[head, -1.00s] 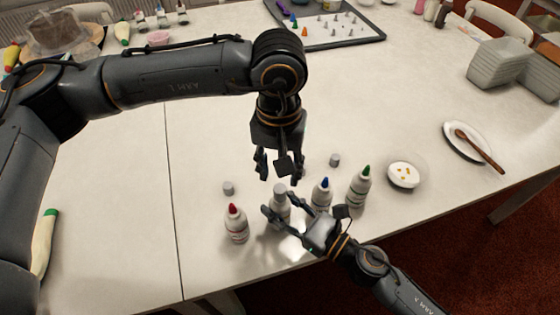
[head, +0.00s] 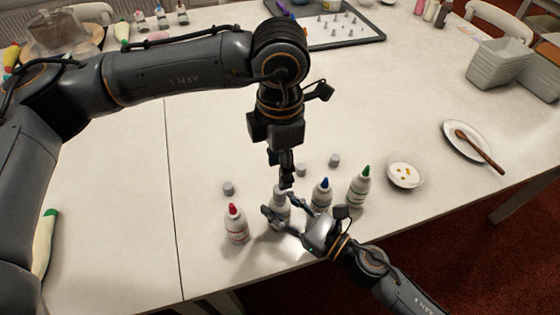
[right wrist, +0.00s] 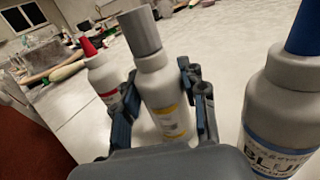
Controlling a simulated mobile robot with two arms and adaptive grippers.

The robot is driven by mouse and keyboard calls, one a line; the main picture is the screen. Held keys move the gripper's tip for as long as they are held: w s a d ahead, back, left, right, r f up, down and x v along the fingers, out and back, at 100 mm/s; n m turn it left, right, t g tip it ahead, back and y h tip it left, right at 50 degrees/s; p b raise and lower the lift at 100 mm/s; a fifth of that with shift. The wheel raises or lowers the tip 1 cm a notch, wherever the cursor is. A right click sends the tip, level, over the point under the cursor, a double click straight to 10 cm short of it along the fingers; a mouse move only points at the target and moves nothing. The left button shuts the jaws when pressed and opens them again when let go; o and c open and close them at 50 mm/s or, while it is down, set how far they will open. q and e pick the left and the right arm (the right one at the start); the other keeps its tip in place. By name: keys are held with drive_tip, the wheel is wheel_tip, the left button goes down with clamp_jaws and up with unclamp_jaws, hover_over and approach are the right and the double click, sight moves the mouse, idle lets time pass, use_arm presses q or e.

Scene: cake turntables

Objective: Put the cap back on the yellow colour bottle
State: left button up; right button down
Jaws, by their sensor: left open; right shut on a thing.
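The yellow colour bottle (head: 278,212) stands on the table; its yellow label shows in the right wrist view (right wrist: 167,105). My right gripper (head: 282,204) is shut on its body from the front right. A grey cap (right wrist: 140,33) sits on top of the bottle, in line with it; I cannot tell whether it is tightened. My left gripper (head: 287,184) points down right over the capped top and is open, seen edge-on. Its fingers partly hide the cap in the head view.
A red-tipped bottle (head: 236,224) stands left, with blue-tipped (head: 321,195) and green-tipped (head: 359,187) bottles right. Loose grey caps lie behind them (head: 228,188), (head: 301,170), (head: 334,160). A small white dish (head: 404,186) is further right.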

sight(280, 208)
use_arm(q)
drive_tip(key=n, duration=0.4)
drive_tip(key=shift+r, duration=0.15)
drive_tip(key=shift+f, duration=4)
clamp_jaws()
